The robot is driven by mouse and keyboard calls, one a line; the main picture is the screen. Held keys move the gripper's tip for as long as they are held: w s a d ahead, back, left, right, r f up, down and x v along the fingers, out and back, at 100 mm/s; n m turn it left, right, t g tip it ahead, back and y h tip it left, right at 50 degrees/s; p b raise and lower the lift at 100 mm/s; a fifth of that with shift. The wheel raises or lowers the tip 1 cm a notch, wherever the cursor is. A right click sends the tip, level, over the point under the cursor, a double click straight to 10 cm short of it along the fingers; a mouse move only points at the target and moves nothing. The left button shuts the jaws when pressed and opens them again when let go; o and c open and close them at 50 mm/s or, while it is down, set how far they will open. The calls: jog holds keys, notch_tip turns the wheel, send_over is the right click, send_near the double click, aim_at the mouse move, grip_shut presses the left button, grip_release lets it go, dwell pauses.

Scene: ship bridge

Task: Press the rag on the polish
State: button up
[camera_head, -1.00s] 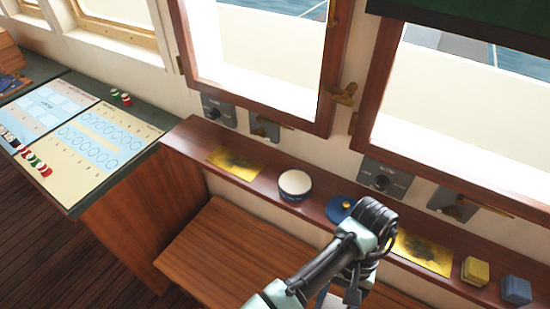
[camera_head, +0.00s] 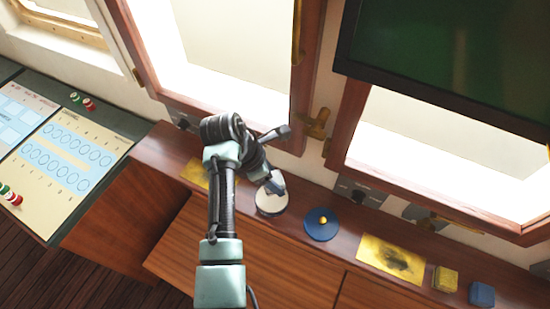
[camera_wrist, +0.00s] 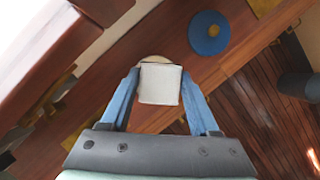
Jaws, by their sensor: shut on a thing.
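The open polish tin (camera_head: 270,204) is round with a pale top and stands on the wooden shelf under the windows. My gripper (camera_head: 272,181) is directly over it, pointing down. It is shut on the rag (camera_wrist: 160,84), a pale, square folded cloth held between the two blue fingers in the wrist view. In the wrist view the tin's pale rim (camera_wrist: 154,59) shows just behind the rag, which hides most of it. I cannot tell whether the rag touches the polish. The blue lid (camera_head: 322,224) with a yellow knob lies to the right of the tin.
A tarnished brass plate (camera_head: 393,259) lies further right on the shelf (camera_head: 345,245), with a yellow block (camera_head: 445,279) and a blue block (camera_head: 481,294) beyond it. Another brass plate (camera_head: 195,173) is left of the tin, partly behind my arm. Window frames rise behind.

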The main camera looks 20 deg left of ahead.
aim_at(277, 197)
jog(key=shift+w+a+n, duration=0.1)
jog(key=shift+a+n, duration=0.2)
jog(key=shift+n, duration=0.1)
notch_tip(277, 197, down, 6)
jog(key=b, duration=0.8)
jog(key=shift+r, duration=0.1)
jog(key=shift+f, duration=0.5)
dwell(0.6)
jog(key=shift+f+p, duration=0.1)
jog(key=shift+p, duration=0.35)
dwell(1.9)
notch_tip(277, 197, up, 7)
jog(key=p, duration=0.8)
dwell(0.9)
